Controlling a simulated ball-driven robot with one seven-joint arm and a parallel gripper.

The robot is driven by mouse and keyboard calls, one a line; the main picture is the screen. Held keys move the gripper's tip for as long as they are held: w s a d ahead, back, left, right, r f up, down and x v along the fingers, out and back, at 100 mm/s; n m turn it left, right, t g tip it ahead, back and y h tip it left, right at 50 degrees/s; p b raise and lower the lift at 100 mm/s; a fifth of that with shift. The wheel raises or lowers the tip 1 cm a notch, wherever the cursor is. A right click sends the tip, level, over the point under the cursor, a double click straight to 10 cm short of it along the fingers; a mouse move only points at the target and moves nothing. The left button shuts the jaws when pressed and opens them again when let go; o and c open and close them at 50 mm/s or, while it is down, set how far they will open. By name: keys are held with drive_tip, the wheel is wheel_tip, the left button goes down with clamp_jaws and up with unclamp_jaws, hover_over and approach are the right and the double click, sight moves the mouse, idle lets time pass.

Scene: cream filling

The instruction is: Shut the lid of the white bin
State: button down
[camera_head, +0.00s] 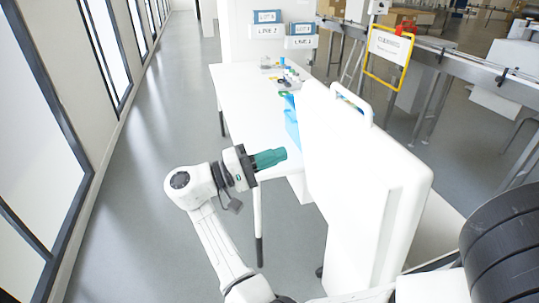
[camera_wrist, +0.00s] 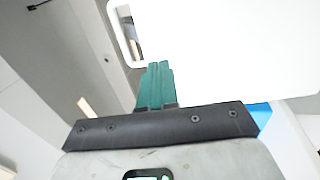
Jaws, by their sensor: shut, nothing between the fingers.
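The large white panel with a loop handle on its top edge, which looks like the lid of the white bin, stands upright and tilted right of centre in the head view (camera_head: 362,175). It also fills the upper right of the wrist view (camera_wrist: 230,50). The rest of the bin cannot be clearly told apart from it. My gripper (camera_head: 284,154), with teal fingers, is just left of the panel, pointing toward it. Its fingers (camera_wrist: 159,66) are shut and empty, overlapping the panel near its handle opening in the wrist view. I cannot tell whether they touch it.
A white table (camera_head: 240,105) with small coloured items stands behind the panel. Something blue (camera_head: 291,122) shows beside the panel's left edge. A yellow-framed sign (camera_head: 388,55) and a conveyor rail (camera_head: 455,62) are at the back right. Grey floor (camera_head: 150,140) is clear on the left.

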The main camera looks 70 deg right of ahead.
sight(327, 138)
drive_tip(key=p+x, duration=0.2)
drive_tip(key=x, duration=0.8)
drive_tip(key=shift+p, duration=0.35)
